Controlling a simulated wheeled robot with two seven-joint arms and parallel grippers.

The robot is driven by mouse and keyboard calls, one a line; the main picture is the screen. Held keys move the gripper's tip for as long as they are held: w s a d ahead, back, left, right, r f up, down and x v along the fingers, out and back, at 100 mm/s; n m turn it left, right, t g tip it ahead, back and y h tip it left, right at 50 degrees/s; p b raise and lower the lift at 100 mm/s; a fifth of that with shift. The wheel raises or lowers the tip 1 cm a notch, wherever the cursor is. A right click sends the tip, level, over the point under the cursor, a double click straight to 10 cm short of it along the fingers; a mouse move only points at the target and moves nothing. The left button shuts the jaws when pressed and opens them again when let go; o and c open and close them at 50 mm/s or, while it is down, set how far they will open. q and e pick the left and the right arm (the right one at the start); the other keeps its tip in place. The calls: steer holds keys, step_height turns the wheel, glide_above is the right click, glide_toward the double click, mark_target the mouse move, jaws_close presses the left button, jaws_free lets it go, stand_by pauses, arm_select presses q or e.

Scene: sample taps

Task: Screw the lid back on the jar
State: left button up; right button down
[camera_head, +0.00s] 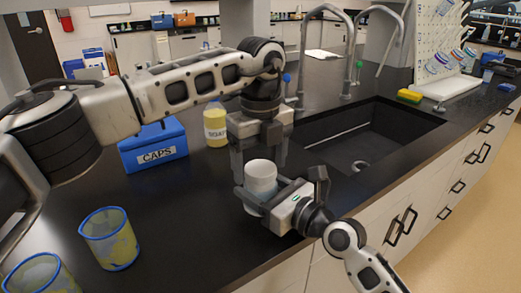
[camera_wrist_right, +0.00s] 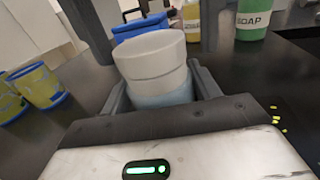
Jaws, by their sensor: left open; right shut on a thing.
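The jar (camera_wrist_right: 165,97) has a pale bluish body, and a wide white lid (camera_wrist_right: 150,57) sits on its top in the right wrist view. I cannot tell how tightly the lid is seated. My right gripper (camera_head: 262,197) is shut around the jar's body and holds it upright near the counter's front edge. The white lid also shows in the head view (camera_head: 261,170). My left gripper (camera_head: 260,160) points down from above, open, its fingers apart at either side of the lid. Contact between these fingers and the lid is not visible.
A blue CAPS box (camera_head: 153,148) and a yellow soap bottle (camera_head: 215,125) stand behind on the dark counter. Two blue-rimmed yellow beakers (camera_head: 110,240) stand at the left. The sink (camera_head: 365,135) with tall taps lies at the right. A sponge (camera_head: 409,96) lies beyond it.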

arm_select(q)
steer(key=shift+c, duration=0.4)
steer(key=c, duration=1)
steer(key=shift+o, duration=0.2)
steer(key=m, duration=0.5)
steer(key=shift+m, duration=0.3)
steer(key=m, duration=1.2)
steer(key=shift+m, duration=0.3)
steer(key=m, duration=0.6)
steer(key=o, duration=1.1)
